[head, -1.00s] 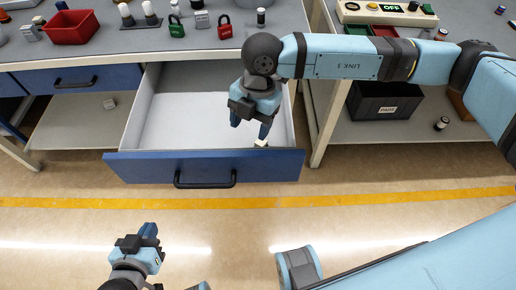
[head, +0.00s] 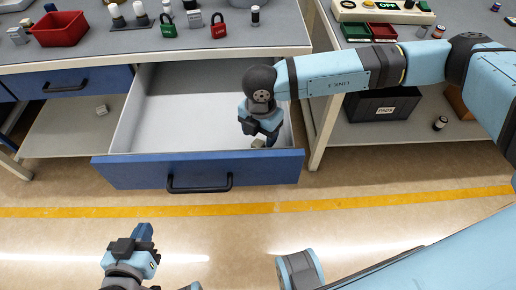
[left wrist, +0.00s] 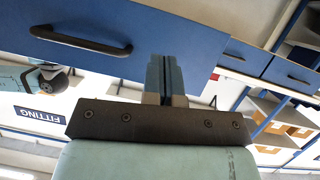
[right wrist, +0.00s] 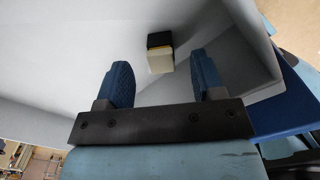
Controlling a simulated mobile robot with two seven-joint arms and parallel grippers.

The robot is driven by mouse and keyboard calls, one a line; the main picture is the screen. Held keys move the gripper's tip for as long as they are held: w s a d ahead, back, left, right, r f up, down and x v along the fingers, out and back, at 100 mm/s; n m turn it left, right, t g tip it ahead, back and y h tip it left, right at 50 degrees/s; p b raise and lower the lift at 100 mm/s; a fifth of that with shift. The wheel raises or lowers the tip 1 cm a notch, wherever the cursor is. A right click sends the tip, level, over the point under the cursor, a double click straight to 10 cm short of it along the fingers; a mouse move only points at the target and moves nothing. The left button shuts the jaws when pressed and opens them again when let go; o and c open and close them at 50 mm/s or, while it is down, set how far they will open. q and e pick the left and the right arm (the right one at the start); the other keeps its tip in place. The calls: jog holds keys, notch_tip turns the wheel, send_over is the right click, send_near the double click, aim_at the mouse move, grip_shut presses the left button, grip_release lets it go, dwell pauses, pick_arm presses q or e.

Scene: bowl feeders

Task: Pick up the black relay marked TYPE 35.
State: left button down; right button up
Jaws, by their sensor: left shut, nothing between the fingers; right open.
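A small block with a black part and a cream part (right wrist: 160,54) lies on the drawer floor in the right wrist view, just beyond and between my right fingertips. No marking on it is readable, so I cannot tell if it is the TYPE 35 relay. In the head view it shows as a small pale piece (head: 258,143) near the drawer's front right corner. My right gripper (head: 259,135) is open and empty inside the drawer, over the block; it also shows in the right wrist view (right wrist: 160,75). My left gripper (head: 144,232) is shut and empty, in front of the drawer.
The open drawer (head: 200,169) has a blue front and grey walls around my right gripper. The bench top above holds a red bin (head: 60,29), a green padlock (head: 168,25) and a red padlock (head: 218,26). A black box (head: 383,104) stands on the right shelf.

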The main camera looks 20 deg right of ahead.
aim_at(260, 140)
notch_tip(260, 140, down, 4)
jog(key=shift+r+b, duration=0.1)
jog(key=shift+b, duration=0.3)
jog(key=c, duration=0.9)
pick_arm(q)
jog(key=shift+w+d+r+t+h, duration=0.2)
jog(key=shift+d+r+t, duration=0.1)
jog(key=shift+r, duration=0.15)
jog(key=shift+w+d+r+t+h, duration=0.2)
jog(key=shift+r+t, duration=0.1)
jog(key=shift+r, duration=0.15)
pick_arm(e)
jog(key=shift+c, duration=0.6)
